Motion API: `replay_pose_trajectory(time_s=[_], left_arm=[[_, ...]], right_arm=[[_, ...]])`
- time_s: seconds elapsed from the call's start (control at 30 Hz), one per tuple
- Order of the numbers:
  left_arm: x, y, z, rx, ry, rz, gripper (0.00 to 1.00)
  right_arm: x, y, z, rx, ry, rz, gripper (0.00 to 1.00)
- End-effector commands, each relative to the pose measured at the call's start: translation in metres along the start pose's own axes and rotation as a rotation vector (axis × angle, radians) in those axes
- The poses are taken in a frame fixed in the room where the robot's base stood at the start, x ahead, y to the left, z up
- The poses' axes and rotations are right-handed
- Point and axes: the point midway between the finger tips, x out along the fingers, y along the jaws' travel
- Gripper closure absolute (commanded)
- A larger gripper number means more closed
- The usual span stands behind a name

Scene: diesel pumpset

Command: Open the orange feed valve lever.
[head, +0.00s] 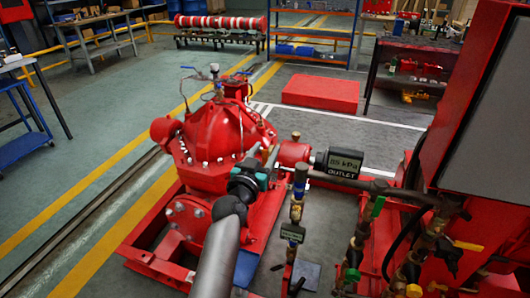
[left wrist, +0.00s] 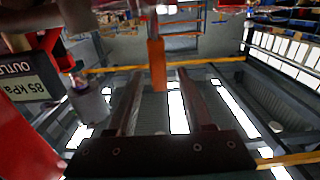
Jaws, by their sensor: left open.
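The orange lever (left wrist: 157,64) shows in the left wrist view as a short upright bar at top centre. My left gripper (left wrist: 160,75) is open, with one dark finger on each side of the lever and visible gaps to both. In the head view my left gripper (head: 271,161) is at the red pump (head: 212,133), left of the outlet gauge. There I cannot make out the orange lever; my arm and gripper crowd that spot. My right gripper is not in view.
A black gauge reading 85 kPa OUTLET (head: 345,161) sits close right of my left gripper; it also shows in the left wrist view (left wrist: 28,80). Pipes with green-handled valves (head: 378,206) and a yellow lever (head: 467,246) stand at right by a red cabinet (head: 470,90). Floor at left is clear.

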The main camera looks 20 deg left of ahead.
Motion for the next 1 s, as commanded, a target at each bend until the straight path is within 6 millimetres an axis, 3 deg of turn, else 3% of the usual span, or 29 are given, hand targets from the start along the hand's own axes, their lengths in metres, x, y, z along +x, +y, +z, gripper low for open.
replay_pose_trajectory(time_s=[0.17,0.6,1.0], left_arm=[[-0.0001,0.0000,-0.0001,-0.001,0.000,0.000,0.50],[-0.0003,0.0001,0.0001,-0.001,0.000,0.000,0.99],[-0.0003,0.0001,0.0002,-0.001,0.000,0.000,1.00]], right_arm=[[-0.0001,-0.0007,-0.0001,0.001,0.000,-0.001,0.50],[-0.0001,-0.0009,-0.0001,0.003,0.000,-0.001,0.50],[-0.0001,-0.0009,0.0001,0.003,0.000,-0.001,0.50]])
